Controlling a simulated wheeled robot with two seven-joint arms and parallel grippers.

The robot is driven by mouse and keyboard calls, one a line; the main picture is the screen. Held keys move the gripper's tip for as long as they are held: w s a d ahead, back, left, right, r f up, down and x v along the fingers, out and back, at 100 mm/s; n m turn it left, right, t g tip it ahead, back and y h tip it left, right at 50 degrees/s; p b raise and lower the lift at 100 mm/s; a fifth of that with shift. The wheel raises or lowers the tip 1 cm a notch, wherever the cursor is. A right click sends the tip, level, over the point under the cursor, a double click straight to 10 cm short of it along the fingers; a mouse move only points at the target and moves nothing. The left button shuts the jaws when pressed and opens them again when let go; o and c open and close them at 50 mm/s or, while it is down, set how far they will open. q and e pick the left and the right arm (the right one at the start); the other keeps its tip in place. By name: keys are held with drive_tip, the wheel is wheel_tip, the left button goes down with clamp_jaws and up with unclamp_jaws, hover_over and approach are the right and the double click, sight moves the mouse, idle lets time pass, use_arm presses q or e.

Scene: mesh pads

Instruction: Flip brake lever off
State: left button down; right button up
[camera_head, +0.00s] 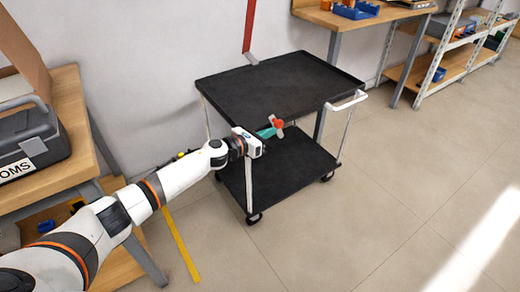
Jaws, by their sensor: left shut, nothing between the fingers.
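A black two-tier cart (275,88) with a white handle (347,101) stands against the wall. A small teal lever (266,132) with a red end (278,123) shows below the front edge of the top tray, above the lower shelf (295,165); I take it for the brake lever. It points up and to the right. My left gripper (261,149) is shut and empty, close beside the lever's left end. I cannot tell whether they touch. The lever's mount is hidden behind the gripper. My right gripper is not in view.
A wooden table (75,135) with a dark toolbox (30,140) stands at the left. A wooden workbench (375,14) and a metal shelf rack (440,55) stand at the back right. A yellow strip (182,246) marks the floor. The floor right of the cart is clear.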

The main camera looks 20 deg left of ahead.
sight(279, 122)
use_arm(q)
drive_tip(key=shift+w+d+r+p, duration=0.4)
drive_tip(key=shift+r+p, duration=0.1)
drive_tip(key=shift+r, duration=0.15)
drive_tip(key=shift+w+d+r, duration=0.35)
drive_tip(key=shift+w, duration=0.15)
drive_tip(key=shift+w+d+r, duration=0.35)
drive_tip(key=shift+w+d, duration=0.1)
drive_tip(key=shift+w, duration=0.15)
drive_tip(key=shift+w+d+r, duration=0.1)
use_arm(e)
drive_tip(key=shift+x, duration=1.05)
use_arm(q)
drive_tip(key=shift+r, duration=0.1)
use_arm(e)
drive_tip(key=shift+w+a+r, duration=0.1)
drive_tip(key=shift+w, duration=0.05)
